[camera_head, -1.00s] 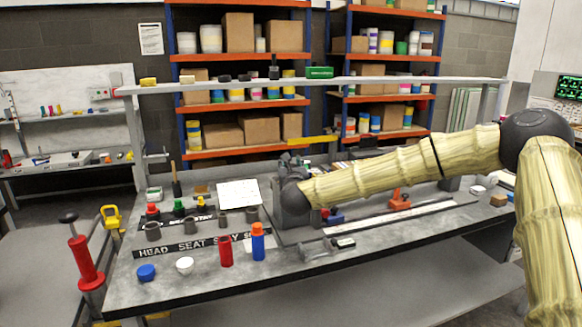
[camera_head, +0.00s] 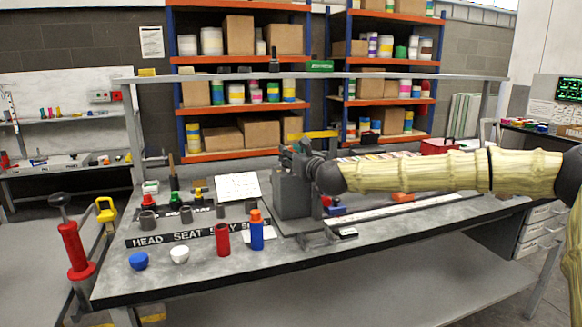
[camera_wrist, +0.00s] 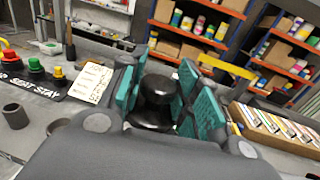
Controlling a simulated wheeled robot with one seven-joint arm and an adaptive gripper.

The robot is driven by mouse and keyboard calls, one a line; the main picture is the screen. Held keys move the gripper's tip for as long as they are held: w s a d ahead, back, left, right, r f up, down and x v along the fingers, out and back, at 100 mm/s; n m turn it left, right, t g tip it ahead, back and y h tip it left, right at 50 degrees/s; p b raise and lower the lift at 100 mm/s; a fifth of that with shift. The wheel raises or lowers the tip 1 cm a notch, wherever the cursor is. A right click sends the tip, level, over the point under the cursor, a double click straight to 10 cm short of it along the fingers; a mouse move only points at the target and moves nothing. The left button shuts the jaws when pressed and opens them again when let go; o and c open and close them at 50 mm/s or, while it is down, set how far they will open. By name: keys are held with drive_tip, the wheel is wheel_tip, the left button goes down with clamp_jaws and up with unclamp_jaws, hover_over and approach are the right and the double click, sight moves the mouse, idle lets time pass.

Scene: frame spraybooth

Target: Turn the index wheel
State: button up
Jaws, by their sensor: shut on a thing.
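A dark grey block-shaped fixture (camera_head: 291,196) stands on the bench. My gripper (camera_head: 297,158) is at its top, with my arm reaching in from the right. In the wrist view, my gripper (camera_wrist: 166,96) has its teal pads on both sides of a round black knob (camera_wrist: 157,88) and is shut on it. A wider black disc-shaped part shows under the knob. I cannot tell whether this knob is the index wheel itself or a part of it. The head view hides the knob behind my gripper and wrist.
Red (camera_head: 222,239) and blue-orange (camera_head: 256,231) cylinders stand at the bench front, beside blue (camera_head: 138,261) and white (camera_head: 180,254) caps. A white sheet (camera_head: 238,186) lies left of the fixture. A shelf rail (camera_head: 420,75) spans above the bench. A box of colourful items (camera_wrist: 275,125) is right.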

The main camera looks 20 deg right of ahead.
drive_tip(key=n+y+b, duration=0.1)
drive_tip(key=n+g+y+b, duration=0.1)
drive_tip(key=y+b, duration=0.1)
drive_tip(key=n+y+b, duration=0.1)
drive_tip(key=y+b, duration=0.1)
drive_tip(key=shift+d+f+g, duration=0.1)
drive_tip(key=shift+f+g, duration=0.15)
drive_tip(key=shift+g, duration=0.15)
drive_tip(key=shift+r+n+g+y+b, duration=0.25)
drive_tip(key=shift+n+g+y+b, duration=0.65)
drive_tip(key=shift+n+y+b, duration=0.35)
drive_tip(key=shift+y, duration=0.35)
drive_tip(key=o, duration=1)
drive_tip(key=shift+v, duration=5.95)
drive_tip(key=shift+d+r, duration=0.1)
